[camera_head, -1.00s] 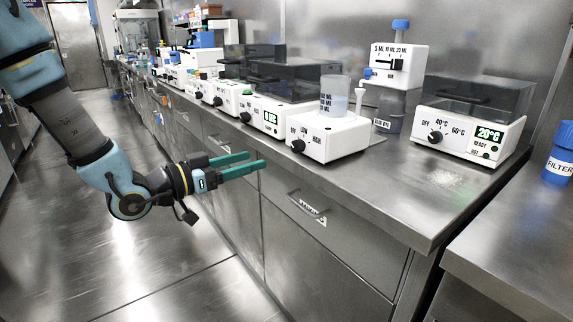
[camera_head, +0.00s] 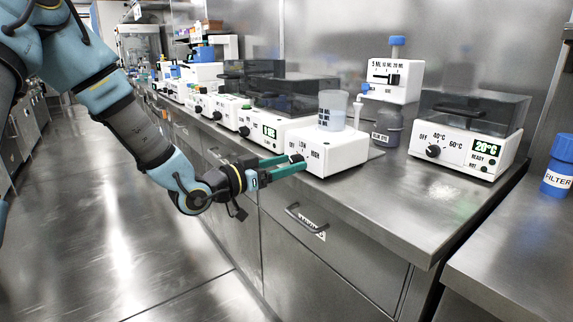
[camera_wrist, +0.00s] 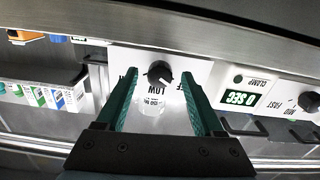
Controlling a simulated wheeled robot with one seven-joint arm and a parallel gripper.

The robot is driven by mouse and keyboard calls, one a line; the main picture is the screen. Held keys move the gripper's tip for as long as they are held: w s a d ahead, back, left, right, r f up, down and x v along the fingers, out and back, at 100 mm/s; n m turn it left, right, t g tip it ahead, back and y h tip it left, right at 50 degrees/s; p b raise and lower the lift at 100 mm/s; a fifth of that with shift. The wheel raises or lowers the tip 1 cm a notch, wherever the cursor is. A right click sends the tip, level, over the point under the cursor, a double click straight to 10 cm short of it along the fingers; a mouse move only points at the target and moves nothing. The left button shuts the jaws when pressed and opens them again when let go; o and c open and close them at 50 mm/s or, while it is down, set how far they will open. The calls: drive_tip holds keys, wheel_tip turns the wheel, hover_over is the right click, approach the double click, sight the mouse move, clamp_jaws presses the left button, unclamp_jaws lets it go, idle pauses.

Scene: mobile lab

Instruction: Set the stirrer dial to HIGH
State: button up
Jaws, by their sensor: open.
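The white stirrer (camera_head: 335,153) stands at the counter's front edge with a clear beaker (camera_head: 332,105) on top. Its face reads OFF, LOW and HIGH. Its black dial (camera_wrist: 160,73) shows in the wrist view, where the labels are upside down. The dial's pale mark points to the lower right, toward the OFF side. My gripper (camera_head: 303,162) has green fingers and reaches the stirrer's front. In the wrist view the fingers (camera_wrist: 159,75) are apart, one on each side of the dial, with visible gaps. In the head view the fingers partly hide the dial.
A timer device reading 0 SEC (camera_wrist: 240,97) stands beside the stirrer. A heater reading 20°C (camera_head: 465,140) and a dispenser (camera_head: 391,78) stand to the right. A drawer handle (camera_head: 304,222) juts out below the counter.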

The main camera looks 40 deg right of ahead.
clamp_jaws()
idle(0.5)
